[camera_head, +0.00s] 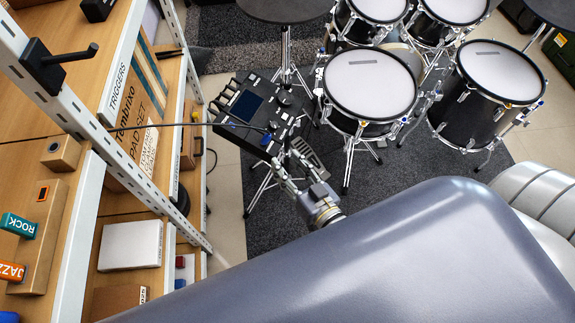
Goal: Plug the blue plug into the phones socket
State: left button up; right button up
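The drum module (228,126) is a dark box with a blue screen on a stand, left of the drums. A small blue piece, which looks like the blue plug (266,139), is at its lower right edge. A thin dark cable runs from the left to that edge. I cannot tell whether the plug is inside a socket or only beside it. The phones socket cannot be made out. My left gripper is not in view.
A drum kit (368,84) stands right of the module, with a pedal (307,158) and stand legs close to my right gripper. A wooden shelf with a white metal upright (58,108) fills the left. Dark carpet (262,215) covers the floor.

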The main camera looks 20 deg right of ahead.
jog(key=shift+w+a+r, duration=0.1)
jog(key=shift+w, duration=0.05)
jog(key=c, duration=0.4)
jog(key=w+a+r+n+g+y+p, duration=0.1)
jog(key=w+a+n, duration=0.1)
jog(key=a, duration=0.1)
jog(key=w+a+r+n+g+y+p, duration=0.1)
jog(key=w+a+y, duration=0.1)
jog(key=w+a+r+n+g+y, duration=0.1)
jog(key=w+a+n, duration=0.1)
jog(key=a, duration=0.1)
jog(key=shift+w+a+r+n+y+p, duration=0.3)
jog(key=shift+y+p, duration=0.1)
grip_shut()
jog(key=n+g+h+p, duration=0.5)
jog(key=n+g+p, duration=0.1)
jog(key=n+g, duration=0.55)
send_near(269, 135)
jog(key=shift+t, duration=0.35)
jog(key=b+x, duration=0.6)
jog(key=b, duration=0.1)
jog(key=shift+s+f, duration=0.25)
jog(key=shift+f, duration=0.1)
